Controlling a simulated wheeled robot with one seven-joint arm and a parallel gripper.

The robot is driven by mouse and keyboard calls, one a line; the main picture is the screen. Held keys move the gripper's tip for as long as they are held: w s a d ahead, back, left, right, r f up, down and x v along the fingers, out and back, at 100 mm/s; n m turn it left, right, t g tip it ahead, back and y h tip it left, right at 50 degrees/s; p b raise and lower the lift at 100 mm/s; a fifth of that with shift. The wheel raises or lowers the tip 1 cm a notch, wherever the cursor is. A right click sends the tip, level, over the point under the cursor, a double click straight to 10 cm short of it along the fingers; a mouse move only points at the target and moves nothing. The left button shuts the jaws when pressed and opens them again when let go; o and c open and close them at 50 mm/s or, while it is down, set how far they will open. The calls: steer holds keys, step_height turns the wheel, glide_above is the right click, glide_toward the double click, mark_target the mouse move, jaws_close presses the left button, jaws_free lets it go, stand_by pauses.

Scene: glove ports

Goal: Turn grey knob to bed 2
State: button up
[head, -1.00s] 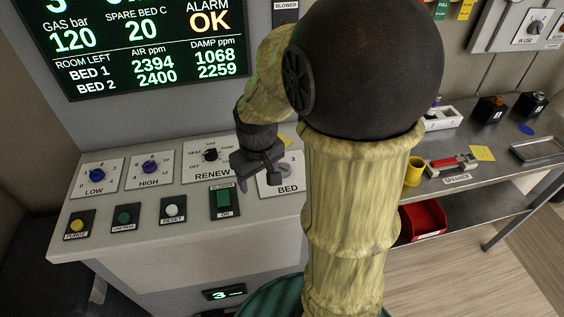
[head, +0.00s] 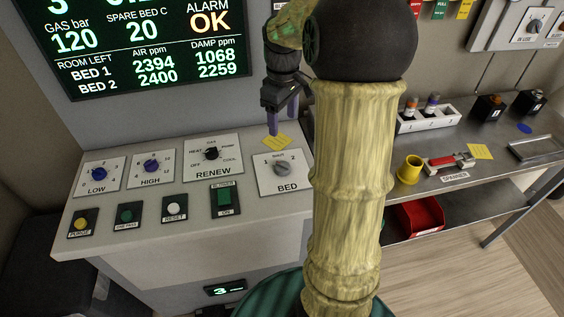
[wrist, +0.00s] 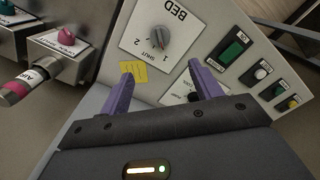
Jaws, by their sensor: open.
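The grey knob (head: 282,168) sits on the white BED plate (head: 263,186), with marks 1 at left, SHUT at top and 2 at right. It also shows in the wrist view (wrist: 160,39), uncovered. I cannot tell for certain which mark it points to. My gripper (head: 281,122), with purple fingers, is open and empty. It is above and behind the BED plate, apart from the knob. In the wrist view my gripper (wrist: 161,67) has its fingers spread, with the knob beyond them.
A yellow note (head: 277,142) lies behind the BED plate. The RENEW knob (head: 211,153) and green switch (head: 224,197) are to the left. The screen (head: 150,45) stands behind. A side bench at right holds a yellow cup (head: 409,170) and a spanner (head: 450,162).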

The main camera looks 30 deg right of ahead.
mark_target(283, 164)
step_height(283, 164, down, 17)
steer(key=shift+r, duration=0.2)
stand_by(0.3)
steer(key=c, duration=1)
